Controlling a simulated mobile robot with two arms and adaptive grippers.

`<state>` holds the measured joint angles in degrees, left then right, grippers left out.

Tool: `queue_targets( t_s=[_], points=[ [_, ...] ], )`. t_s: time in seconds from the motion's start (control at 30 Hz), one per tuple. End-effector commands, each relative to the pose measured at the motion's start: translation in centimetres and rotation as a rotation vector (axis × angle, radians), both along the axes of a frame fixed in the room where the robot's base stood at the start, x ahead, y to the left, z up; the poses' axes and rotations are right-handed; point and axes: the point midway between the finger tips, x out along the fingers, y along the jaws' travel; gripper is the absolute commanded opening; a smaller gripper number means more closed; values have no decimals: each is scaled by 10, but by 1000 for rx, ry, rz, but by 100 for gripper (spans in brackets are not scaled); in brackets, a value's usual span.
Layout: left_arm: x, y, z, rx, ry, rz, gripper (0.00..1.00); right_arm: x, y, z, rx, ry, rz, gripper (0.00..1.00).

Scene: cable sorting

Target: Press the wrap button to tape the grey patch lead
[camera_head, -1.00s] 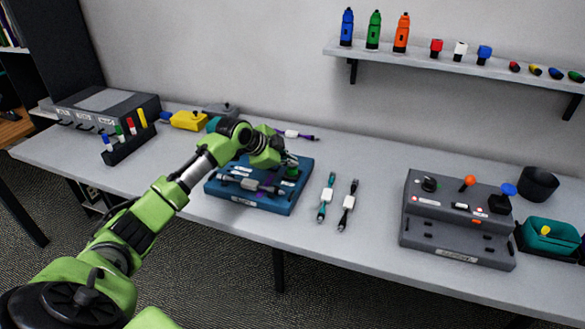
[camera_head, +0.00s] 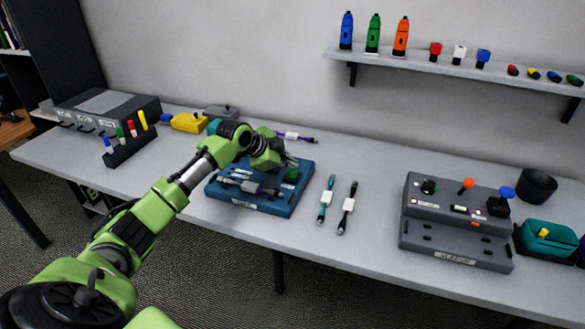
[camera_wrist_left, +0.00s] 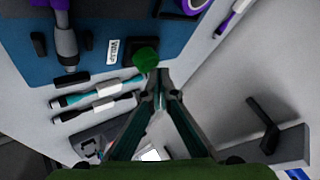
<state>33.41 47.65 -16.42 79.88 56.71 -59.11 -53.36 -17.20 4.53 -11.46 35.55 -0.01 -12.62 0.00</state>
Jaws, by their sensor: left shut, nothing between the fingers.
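The blue wrap station (camera_head: 270,207) stands mid-table, with a green button (camera_head: 292,174) on its right side. A lead with grey ends and a purple part (camera_head: 250,186) lies across its holders. In the left wrist view the button (camera_wrist_left: 146,60) is just beyond my fingertips, near a white label that seems to read WRAP (camera_wrist_left: 114,51). Part of the lead (camera_wrist_left: 66,42) shows at the upper left there. My left gripper (camera_head: 293,162) is shut and empty, its tips (camera_wrist_left: 158,76) close to the button; I cannot tell whether they touch it. My right gripper is out of view.
A teal lead (camera_head: 326,199) and a black lead (camera_head: 348,207) with white tags lie right of the station. A purple lead (camera_head: 296,136) lies behind. A grey control fixture (camera_head: 455,240) and teal bin (camera_head: 545,243) stand at right.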

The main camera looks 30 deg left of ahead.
Motion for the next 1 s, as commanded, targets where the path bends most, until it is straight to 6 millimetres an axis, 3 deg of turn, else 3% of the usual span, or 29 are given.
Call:
queue_targets(
  t_s=[0.1, 0.53, 1.0],
  points=[
    [0, 0, 10, 0, -1, 1, 0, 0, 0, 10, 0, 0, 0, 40],
    [0, 0, 14, 0, -2, 1, 0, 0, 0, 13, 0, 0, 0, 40],
    [0, 0, 61, 1, -2, 0, 0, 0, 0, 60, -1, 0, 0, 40]
  ],
)
